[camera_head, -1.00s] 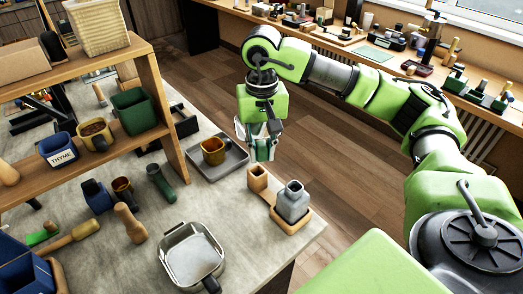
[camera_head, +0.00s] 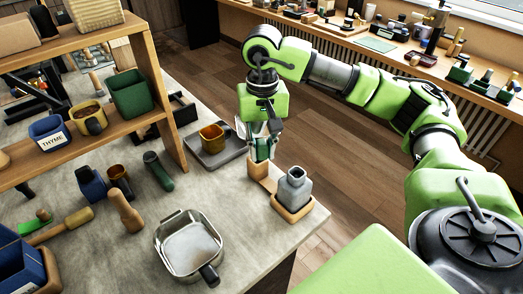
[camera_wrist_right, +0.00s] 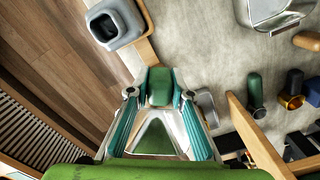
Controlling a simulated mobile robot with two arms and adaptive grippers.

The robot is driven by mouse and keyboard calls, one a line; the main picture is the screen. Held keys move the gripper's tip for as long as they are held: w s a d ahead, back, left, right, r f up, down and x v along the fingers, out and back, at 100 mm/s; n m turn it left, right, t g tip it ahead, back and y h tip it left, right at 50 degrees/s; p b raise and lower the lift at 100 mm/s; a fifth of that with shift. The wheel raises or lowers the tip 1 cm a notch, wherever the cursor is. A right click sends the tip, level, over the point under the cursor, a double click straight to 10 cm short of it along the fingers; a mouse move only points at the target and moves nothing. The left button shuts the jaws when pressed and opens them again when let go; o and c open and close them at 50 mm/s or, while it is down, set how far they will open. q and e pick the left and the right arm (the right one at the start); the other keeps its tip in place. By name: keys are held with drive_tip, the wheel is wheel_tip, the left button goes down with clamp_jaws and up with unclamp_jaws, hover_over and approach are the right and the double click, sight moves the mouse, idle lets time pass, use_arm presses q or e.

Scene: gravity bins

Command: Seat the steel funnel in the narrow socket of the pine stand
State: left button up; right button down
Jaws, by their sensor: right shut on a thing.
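My right gripper (camera_head: 263,148) is shut and points down over the tall pine socket (camera_head: 258,170) of the stand. It also shows in the right wrist view (camera_wrist_right: 160,92), with a green piece between its teal-padded fingertips. I take the held thing for the steel funnel, but its shape is mostly hidden by the fingers. The held thing's lower end is at or just above the socket's mouth; I cannot tell if it is inside. A blue-grey square-necked vessel (camera_head: 294,186) stands upright in the stand's lower, wider part (camera_head: 292,210). My left gripper is not in view.
A grey tray with an amber mug (camera_head: 212,136) lies left of the gripper. A square steel pan (camera_head: 188,245) sits in front. The table edge is close on the right.

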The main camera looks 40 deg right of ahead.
drive_tip(key=shift+f, duration=0.15)
drive_tip(key=shift+f+b, duration=1.55)
drive_tip(key=shift+f+b, duration=1.6)
drive_tip(key=shift+f, duration=0.2)
idle(1.2)
drive_tip(key=c, duration=1.7)
unclamp_jaws()
wheel_tip(320, 180, up, 12)
